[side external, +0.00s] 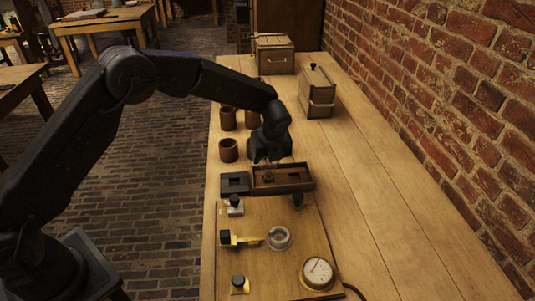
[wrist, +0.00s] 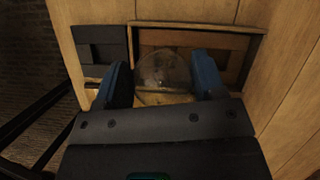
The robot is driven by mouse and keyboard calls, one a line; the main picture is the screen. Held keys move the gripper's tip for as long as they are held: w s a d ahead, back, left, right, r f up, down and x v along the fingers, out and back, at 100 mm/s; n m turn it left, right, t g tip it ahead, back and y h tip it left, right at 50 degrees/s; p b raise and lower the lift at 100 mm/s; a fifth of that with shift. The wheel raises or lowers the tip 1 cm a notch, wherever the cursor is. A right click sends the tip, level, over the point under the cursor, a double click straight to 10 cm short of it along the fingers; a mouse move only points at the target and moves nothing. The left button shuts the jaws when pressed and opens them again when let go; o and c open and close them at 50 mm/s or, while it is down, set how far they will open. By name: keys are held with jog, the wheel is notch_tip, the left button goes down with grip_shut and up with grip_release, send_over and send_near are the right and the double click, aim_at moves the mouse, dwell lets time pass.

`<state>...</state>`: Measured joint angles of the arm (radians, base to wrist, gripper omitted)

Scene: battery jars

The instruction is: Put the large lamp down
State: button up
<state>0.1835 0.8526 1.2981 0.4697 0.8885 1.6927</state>
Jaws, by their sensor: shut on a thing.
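My gripper (side external: 267,160) is above the left part of a shallow wooden tray (side external: 304,185) on the bench, fingers pointing down. In the wrist view my gripper (wrist: 161,68) has its two blue-grey fingers on either side of a clear, rounded glass lamp (wrist: 157,72). The fingers are shut on the lamp. The lamp is hard to make out in the side view. I cannot tell whether its lower end touches the tray.
A dark block (side external: 235,184) sits left of the tray. In front, a wooden board (side external: 300,240) carries a yellow-handled switch (side external: 240,240), a round glass-like ring (side external: 278,238) and a dial gauge (side external: 318,272). Brown jars (side external: 228,150) and lidded boxes (side external: 317,93) stand behind. The bench's right side is clear.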

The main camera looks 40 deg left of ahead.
jog(key=shift+f, duration=0.1)
jog(key=o, duration=1)
jog(key=s+d+r+n, duration=0.15)
jog(key=s+r, duration=0.25)
jog(key=r, duration=0.5)
jog(key=s+r+n, duration=0.3)
jog(key=r, duration=0.5)
jog(key=s+a+r+n+t+h, duration=0.1)
jog(key=s+a+r+n+h, duration=0.15)
jog(key=s+r+n, duration=0.6)
jog(key=s+a+f+n, duration=0.1)
jog(key=s+n, duration=0.3)
jog(key=s, duration=0.2)
jog(key=s+f+n+t, duration=0.1)
jog(key=s+n, duration=0.3)
jog(key=s, duration=0.2)
jog(key=s+a+f+n+t+h, duration=0.1)
jog(key=s+f+n, duration=0.1)
jog(key=s, duration=0.5)
jog(key=shift+s+a+n, duration=0.1)
jog(key=shift+a+n, duration=0.2)
jog(key=shift+n, duration=0.6)
